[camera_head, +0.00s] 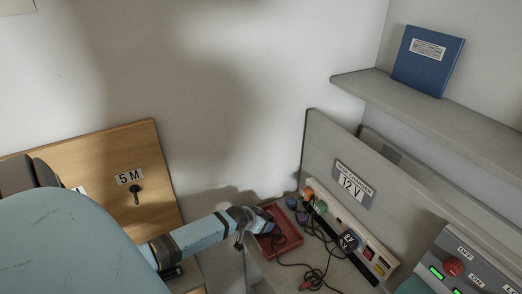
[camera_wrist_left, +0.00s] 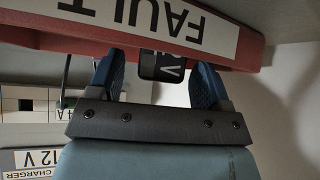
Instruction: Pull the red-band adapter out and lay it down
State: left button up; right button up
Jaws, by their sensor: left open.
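My left gripper (camera_head: 254,226) is at the red tray (camera_head: 290,250). In the left wrist view its blue-padded fingers (camera_wrist_left: 160,85) are open and apart. A dark adapter with a white label ending in "V" (camera_wrist_left: 163,72) shows between them, next to the tray wall marked "FAULT" (camera_wrist_left: 120,14); I cannot tell if it touches the fingers or the tray. No red band is clear on it. A power strip (camera_head: 378,244) carries several plugs: orange (camera_head: 307,193), green (camera_head: 321,207) and a black adapter with a white label (camera_head: 348,241). My right gripper is not in view.
Dark cables (camera_head: 318,262) lie loose between tray and strip. A grey panel marked "12 V" (camera_head: 320,150) stands behind the strip. A control box with a red button (camera_head: 453,266) is at the lower right. A wooden board marked "5 M" (camera_head: 95,150) is at left; a shelf (camera_head: 440,115) holds a blue binder (camera_head: 428,65).

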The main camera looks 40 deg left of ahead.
pick_arm(q)
jog(key=shift+s, duration=0.15)
jog(key=v, duration=1.3)
jog(key=shift+s+r, duration=0.2)
jog(key=shift+r, duration=0.1)
jog(key=shift+d+f, duration=0.1)
jog(key=shift+d, duration=0.05)
